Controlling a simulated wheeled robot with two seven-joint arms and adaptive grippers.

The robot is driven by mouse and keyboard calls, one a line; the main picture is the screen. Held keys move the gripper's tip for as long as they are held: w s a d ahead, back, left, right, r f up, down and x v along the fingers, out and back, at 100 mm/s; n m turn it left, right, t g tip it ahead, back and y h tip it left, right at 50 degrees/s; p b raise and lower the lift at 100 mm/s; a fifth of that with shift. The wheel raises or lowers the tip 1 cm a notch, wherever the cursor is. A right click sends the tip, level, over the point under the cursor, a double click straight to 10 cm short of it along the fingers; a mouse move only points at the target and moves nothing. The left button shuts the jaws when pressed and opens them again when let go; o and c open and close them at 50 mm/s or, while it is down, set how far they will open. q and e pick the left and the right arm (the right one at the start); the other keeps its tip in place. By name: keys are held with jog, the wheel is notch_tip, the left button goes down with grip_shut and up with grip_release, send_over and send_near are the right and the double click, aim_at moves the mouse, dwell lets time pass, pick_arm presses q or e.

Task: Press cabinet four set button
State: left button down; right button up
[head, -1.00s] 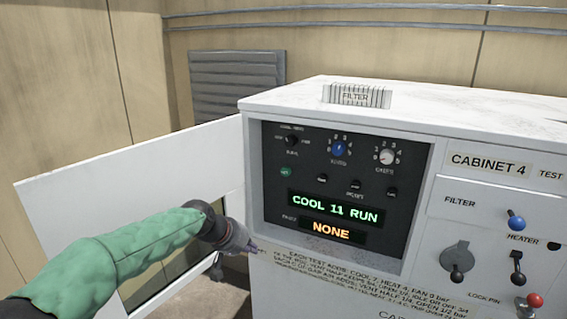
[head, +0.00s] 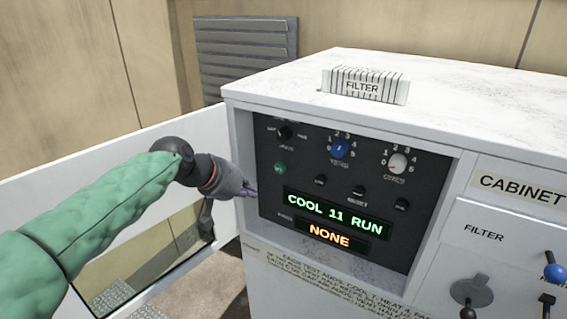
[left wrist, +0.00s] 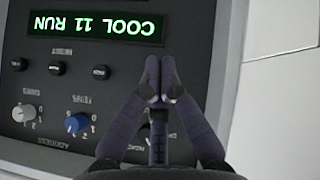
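Cabinet 4 (head: 380,250) is a white box with a recessed dark control panel (head: 330,185). A green button (head: 280,169) sits at the panel's left side; its small label is too blurred to read surely. My left gripper (head: 250,191) is at the panel's left edge, left of and a little below the green button in the head view. In the left wrist view its fingertips (left wrist: 159,78) are together with nothing between them, over the upside-down panel. The green button does not show there. I cannot tell whether the fingertips touch anything. My right gripper is out of view.
Displays read COOL 11 RUN (head: 335,213) and NONE (head: 329,235). A blue knob (head: 340,148), a white knob (head: 398,163) and several dark buttons share the panel. An open white door (head: 95,180) stands left. The FILTER block (head: 365,86) sits on top.

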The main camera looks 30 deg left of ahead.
aim_at(280, 168)
pick_arm(q)
jog(key=w+d+p, duration=0.1)
jog(key=w+p, duration=0.3)
jog(key=w, duration=0.4)
jog(key=shift+w, duration=0.35)
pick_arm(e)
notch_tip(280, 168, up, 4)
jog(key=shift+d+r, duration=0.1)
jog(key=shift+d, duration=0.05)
pick_arm(q)
jog(key=shift+w, duration=0.2)
dwell(1.2)
jog(key=shift+w+d, duration=0.1)
jog(key=shift+w, duration=0.2)
